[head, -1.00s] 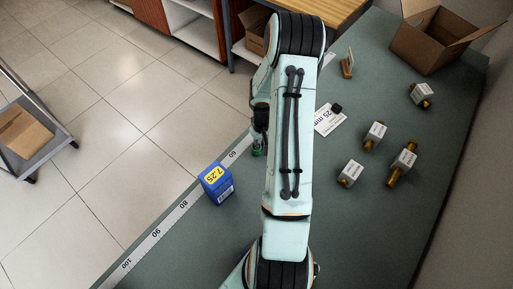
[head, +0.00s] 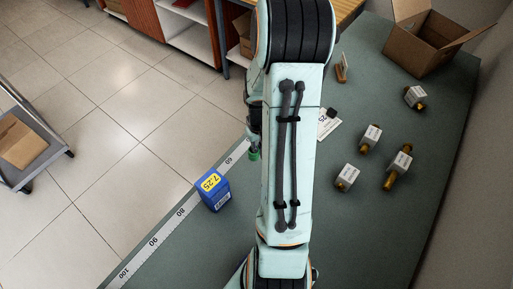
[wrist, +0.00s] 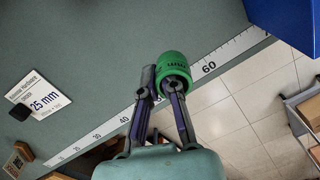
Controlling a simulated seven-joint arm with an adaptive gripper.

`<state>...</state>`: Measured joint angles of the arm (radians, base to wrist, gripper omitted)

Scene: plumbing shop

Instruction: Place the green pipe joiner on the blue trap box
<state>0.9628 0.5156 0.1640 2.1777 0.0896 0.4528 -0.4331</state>
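The green pipe joiner (wrist: 173,66) is a short round ring at my fingertips in the wrist view. It also shows small and partly covered in the head view (head: 254,154). My gripper (wrist: 160,85) is shut on it, with one finger at its left side and the other reaching into or behind it. The blue trap box (head: 214,190), with a yellow 7.25 label, stands upright on the bench by the ruler strip. In the wrist view part of the box (wrist: 285,18) fills the top right corner, apart from the joiner. My arm hides much of the gripper in the head view.
A ruler strip (head: 153,242) runs along the bench edge, with tiled floor beyond. Several labelled brass fittings (head: 370,138), a 25 mm card (wrist: 40,95) and an open carton (head: 425,40) are on the bench (head: 400,220). The bench around the blue box is clear.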

